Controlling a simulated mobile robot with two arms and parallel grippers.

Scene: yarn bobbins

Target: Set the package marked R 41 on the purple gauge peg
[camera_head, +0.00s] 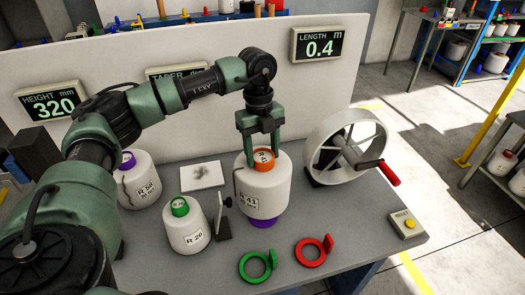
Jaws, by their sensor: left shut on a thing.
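The package marked R 41 (268,190) is a large white bobbin with an orange top, upright near the middle of the grey bench. My left gripper (260,153) comes down from above and is shut on its orange top end. Purple (263,222) shows directly under the package; it seems to be the gauge peg's base, but the peg itself is hidden. I cannot tell whether the package rests fully on it. My right gripper is not in view.
Package R 26 (186,229) with a green top and package R 50 (138,185) with a purple top stand left. A small black stand (224,222) is close beside R 41. A white wheel (347,143) with a red handle is right. Green (256,266) and red (313,252) rings lie in front.

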